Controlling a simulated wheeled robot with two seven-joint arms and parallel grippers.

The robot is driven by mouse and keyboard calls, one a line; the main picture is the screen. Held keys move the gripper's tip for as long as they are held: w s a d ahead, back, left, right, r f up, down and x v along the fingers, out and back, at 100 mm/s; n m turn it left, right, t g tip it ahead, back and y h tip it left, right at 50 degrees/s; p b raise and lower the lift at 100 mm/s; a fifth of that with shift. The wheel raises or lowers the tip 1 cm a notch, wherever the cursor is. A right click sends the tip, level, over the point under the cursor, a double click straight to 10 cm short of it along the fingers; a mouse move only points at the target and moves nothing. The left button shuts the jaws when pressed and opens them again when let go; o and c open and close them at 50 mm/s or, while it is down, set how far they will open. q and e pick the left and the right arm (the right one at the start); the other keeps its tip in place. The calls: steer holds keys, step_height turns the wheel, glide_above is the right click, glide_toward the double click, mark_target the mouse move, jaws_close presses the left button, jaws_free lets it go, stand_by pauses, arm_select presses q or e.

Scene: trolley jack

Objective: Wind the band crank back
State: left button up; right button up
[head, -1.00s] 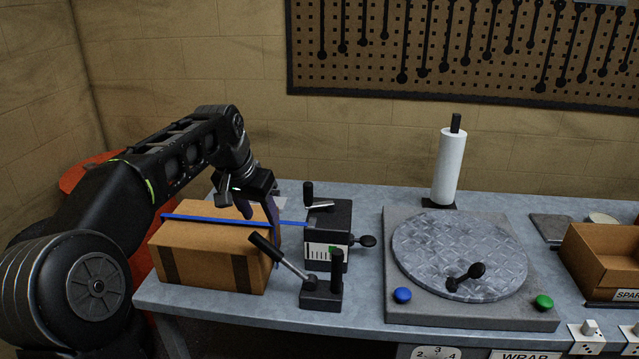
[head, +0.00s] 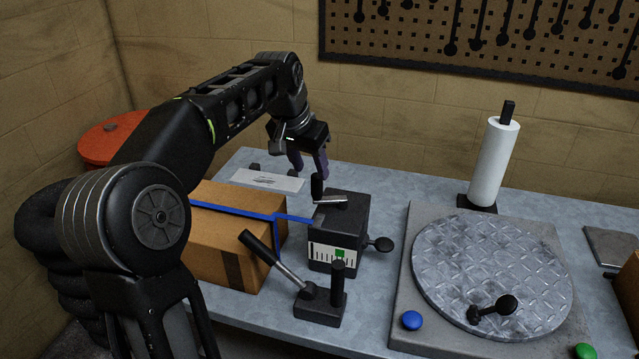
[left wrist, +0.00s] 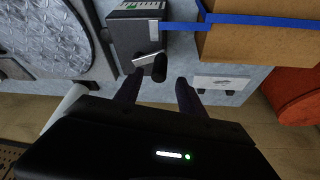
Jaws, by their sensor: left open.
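The band crank (head: 332,199) sits on top of a black box unit (head: 345,230), with a silver arm and an upright black knob (head: 317,186) at its left end. A blue band (head: 262,215) runs from that unit over a cardboard box (head: 222,255). My left gripper (head: 308,163) is open and empty, just behind and above the knob, fingers pointing down. In the left wrist view the crank knob (left wrist: 159,68) lies just past and between the two fingertips (left wrist: 158,84); I cannot tell whether they touch it. My right gripper is out of view.
A lever stand (head: 320,303) is in front of the black unit. A turntable (head: 490,275) with blue and green buttons is to the right, a white roll (head: 493,165) behind it. A white label card (head: 267,180) lies behind the cardboard box.

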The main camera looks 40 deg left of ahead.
mark_target(315, 179)
arm_select(q)
steer(key=shift+p+x, duration=0.3)
steer(key=shift+x, duration=3.65)
steer(key=shift+c, duration=0.2)
jaws_close()
